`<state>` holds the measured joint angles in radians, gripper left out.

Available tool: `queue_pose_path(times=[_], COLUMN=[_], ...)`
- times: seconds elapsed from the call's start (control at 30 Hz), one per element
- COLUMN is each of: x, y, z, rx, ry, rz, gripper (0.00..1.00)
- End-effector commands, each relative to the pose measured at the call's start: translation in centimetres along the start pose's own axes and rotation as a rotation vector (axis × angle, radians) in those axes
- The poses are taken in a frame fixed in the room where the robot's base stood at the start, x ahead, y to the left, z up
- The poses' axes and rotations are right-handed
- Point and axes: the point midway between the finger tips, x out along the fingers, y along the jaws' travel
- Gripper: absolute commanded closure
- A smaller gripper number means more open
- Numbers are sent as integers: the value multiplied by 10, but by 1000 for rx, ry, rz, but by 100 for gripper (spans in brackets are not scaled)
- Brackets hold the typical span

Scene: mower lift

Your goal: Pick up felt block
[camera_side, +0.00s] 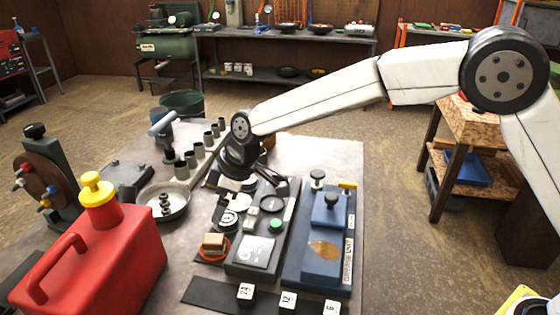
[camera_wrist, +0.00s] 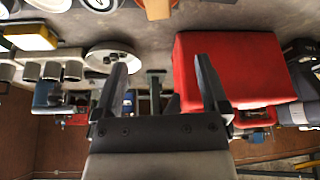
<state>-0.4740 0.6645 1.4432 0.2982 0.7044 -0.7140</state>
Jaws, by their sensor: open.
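A small tan and brown block (camera_side: 214,240), which looks like the felt block, sits on a round orange-red dish (camera_side: 207,254) at the front left of the dark unit. A tan block (camera_wrist: 157,8), apparently the same one, is cut off by the top edge of the wrist view. My gripper (camera_side: 250,187) is over the back part of the dark unit, behind the block and apart from it. In the wrist view, my gripper (camera_wrist: 160,80) has its two fingers spread with nothing held between them.
A red fuel can (camera_side: 95,255) with a yellow cap stands at the front left. A blue carburetor-like unit (camera_side: 322,235) lies right of the dark unit (camera_side: 256,254). A round metal pan (camera_side: 163,202) and several grey cups (camera_side: 197,151) are at the back left. Numbered tags (camera_side: 288,299) lie in front.

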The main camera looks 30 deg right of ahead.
Motion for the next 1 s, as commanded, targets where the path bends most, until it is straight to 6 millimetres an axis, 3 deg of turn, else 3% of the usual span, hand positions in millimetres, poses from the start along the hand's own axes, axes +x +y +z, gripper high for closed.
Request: queue_pose_path(times=[0.03,0.23,1.0], x=[12,37,68], y=[0,0,1], z=[8,19,21], rx=[5,6,5], ry=[-9,-7,-6], rz=[-3,-2,0], gripper=[6,6,6])
